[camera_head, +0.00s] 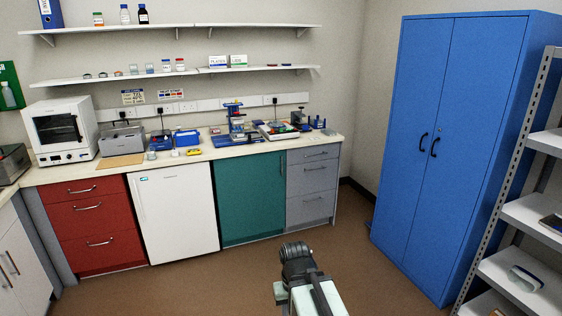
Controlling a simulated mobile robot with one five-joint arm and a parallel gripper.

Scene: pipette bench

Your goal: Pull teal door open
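The teal door (248,200) is the front of a lower cabinet under the bench, between a white under-bench unit and grey drawers. It looks shut, flush with its neighbours. A slim handle shows at its upper right edge, small in this view. My arm rises from the bottom edge, right of centre, and my gripper (297,257) is at its far end, a dark shape seen from behind. In the picture it is below and right of the teal door, apart from it over the floor. Its fingertips are too unclear to show whether they are open or shut.
The white unit (175,215) and red drawers (92,228) are to the left. Grey drawers (312,188) adjoin on the right. A tall blue cabinet (455,140) and grey shelving (530,215) stand at right. The brown floor (215,285) before the teal door is clear.

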